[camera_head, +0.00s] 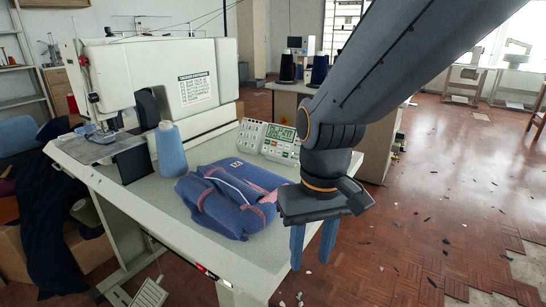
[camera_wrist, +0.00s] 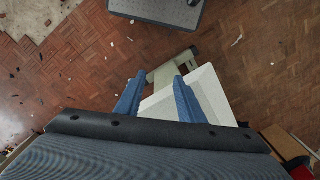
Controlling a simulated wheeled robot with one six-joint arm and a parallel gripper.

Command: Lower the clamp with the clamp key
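The control panel (camera_head: 268,140) stands at the back right of the machine table, with a small lit display and several keys. I cannot tell from the pictures which of them is the clamp key. The clamp area (camera_head: 102,134) is under the sewing head at the left; it is too small to tell whether the clamp is up or down. My gripper (camera_head: 312,250) points down beyond the table's right edge, in front of and below the panel, apart from it. In the wrist view its two blue fingers (camera_wrist: 158,82) are apart with nothing between them.
The white buttonhole machine (camera_head: 190,75) fills the back left of the table (camera_head: 165,203). A blue thread cone (camera_head: 170,150) and a folded blue garment (camera_head: 228,200) stand and lie left of my arm. The wooden floor (camera_head: 440,220) at the right is open, with scattered scraps.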

